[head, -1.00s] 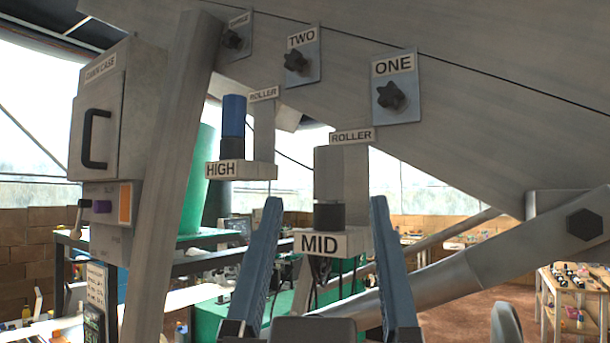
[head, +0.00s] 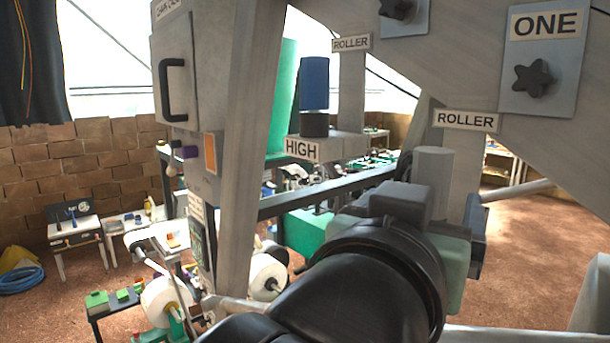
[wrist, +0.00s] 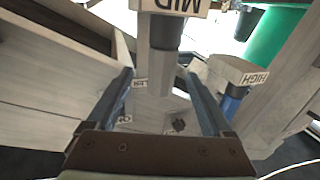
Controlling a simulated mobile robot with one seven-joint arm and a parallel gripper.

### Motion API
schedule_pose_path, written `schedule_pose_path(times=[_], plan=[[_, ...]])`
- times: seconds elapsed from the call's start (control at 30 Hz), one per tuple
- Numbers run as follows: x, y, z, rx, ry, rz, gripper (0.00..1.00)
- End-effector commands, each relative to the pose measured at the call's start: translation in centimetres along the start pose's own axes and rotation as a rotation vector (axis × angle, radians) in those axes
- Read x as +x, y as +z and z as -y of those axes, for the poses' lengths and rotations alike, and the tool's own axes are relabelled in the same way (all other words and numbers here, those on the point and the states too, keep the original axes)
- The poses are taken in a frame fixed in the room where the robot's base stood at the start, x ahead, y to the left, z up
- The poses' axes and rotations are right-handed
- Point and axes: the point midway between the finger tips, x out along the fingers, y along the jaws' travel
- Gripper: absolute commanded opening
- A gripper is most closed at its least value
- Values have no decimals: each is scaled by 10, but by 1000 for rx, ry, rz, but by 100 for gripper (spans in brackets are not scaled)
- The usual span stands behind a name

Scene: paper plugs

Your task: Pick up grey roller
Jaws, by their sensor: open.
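The grey roller (head: 432,165) stands upright near the ROLLER label in the head view; my arm hides its lower part. In the wrist view, seen upside down, the grey roller (wrist: 154,72) and its black end show below the MID bracket (wrist: 185,6). My gripper (wrist: 159,72) is open and empty, its two blue-grey fingers to the left and right of the roller in that picture. I cannot tell how deep the roller lies between them. In the head view my wrist hides the fingers.
A blue roller (head: 314,82) stands on the HIGH bracket (head: 301,149) to the left; it also shows in the wrist view (wrist: 233,100). A slanted grey post (head: 250,120) and the panel with knob ONE (head: 533,78) are close by. A grey case (head: 178,80) stands further left.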

Motion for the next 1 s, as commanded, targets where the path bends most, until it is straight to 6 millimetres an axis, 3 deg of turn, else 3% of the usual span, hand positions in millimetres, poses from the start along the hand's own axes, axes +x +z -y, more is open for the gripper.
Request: schedule_pose_path(times=[0.1, 0.37, 0.6, 0.93, 1.0], plan=[[19, 0, -1, 0, 2, 0, 85], [38, 5, 1, 1, 1, 0, 85], [73, 10, 3, 1, 1, 0, 85], [81, 11, 4, 1, -1, -2, 85], [80, 11, 4, 1, -1, -2, 74]])
